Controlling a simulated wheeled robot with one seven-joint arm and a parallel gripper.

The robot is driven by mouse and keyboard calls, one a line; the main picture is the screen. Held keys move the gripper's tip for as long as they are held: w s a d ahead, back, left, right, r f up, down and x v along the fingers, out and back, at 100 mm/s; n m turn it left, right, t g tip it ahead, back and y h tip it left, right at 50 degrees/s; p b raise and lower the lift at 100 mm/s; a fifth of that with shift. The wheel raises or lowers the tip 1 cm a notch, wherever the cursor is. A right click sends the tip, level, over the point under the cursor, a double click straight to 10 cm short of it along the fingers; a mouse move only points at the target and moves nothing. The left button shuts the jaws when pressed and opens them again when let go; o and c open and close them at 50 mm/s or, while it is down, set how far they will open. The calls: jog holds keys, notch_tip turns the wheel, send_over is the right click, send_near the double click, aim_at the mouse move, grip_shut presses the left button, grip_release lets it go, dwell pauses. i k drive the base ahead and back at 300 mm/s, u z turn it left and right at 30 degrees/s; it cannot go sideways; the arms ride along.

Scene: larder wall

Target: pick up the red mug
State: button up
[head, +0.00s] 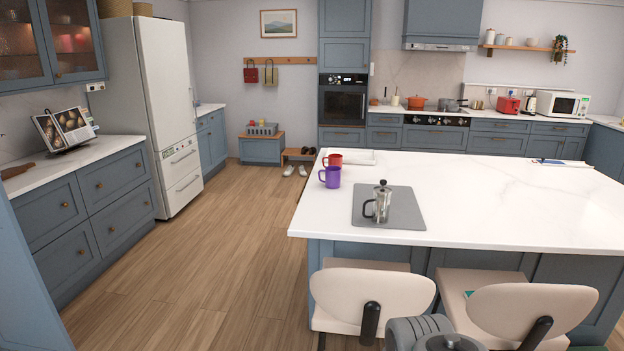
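The red mug (334,159) stands upright on the white island worktop (480,205), near its left edge. A purple mug (330,178) stands just in front of it and overlaps its lower part in the head view. I cannot tell whether the two mugs touch. My gripper is not in view. A grey rounded part at the bottom edge looks like a piece of my arm.
Cream chairs (372,297) stand at the island's near side. The wooden floor (215,265) left of the island is clear.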

aim_at(334, 159)
jog(key=u, duration=0.75)
jog(key=i, duration=1.7)
jog(key=u, duration=0.7)
jog(key=i, duration=1.85)
jog(key=z, duration=0.3)
jog(key=i, duration=1.05)
jog(key=z, duration=1.15)
jog(key=i, duration=0.75)
jog(key=z, duration=1.5)
jog(key=i, duration=0.95)
jog(key=z, duration=0.15)
